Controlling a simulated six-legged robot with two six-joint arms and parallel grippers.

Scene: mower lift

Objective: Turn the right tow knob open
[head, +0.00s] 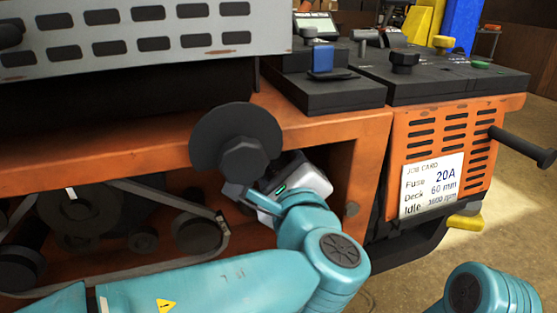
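A black lobed knob (244,158) stands in front of a round dark disc (206,143) on the orange mower body. I cannot tell for sure that it is the right tow knob. My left arm comes in from the lower left and bends up toward it. My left gripper (246,194) is at the knob's lower edge, its fingers partly behind or against the knob. I cannot tell whether they touch it or how far apart they are. Only a teal part of my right arm shows at the lower right; its gripper is out of view.
The orange mower frame (342,133) surrounds an open bay with belts and pulleys (70,215) at the left. A grey slotted panel (150,35) overhangs it. At the right are a job card (430,186), a black bar (520,146) and a yellow lever (466,222). Floor (420,285) shows below.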

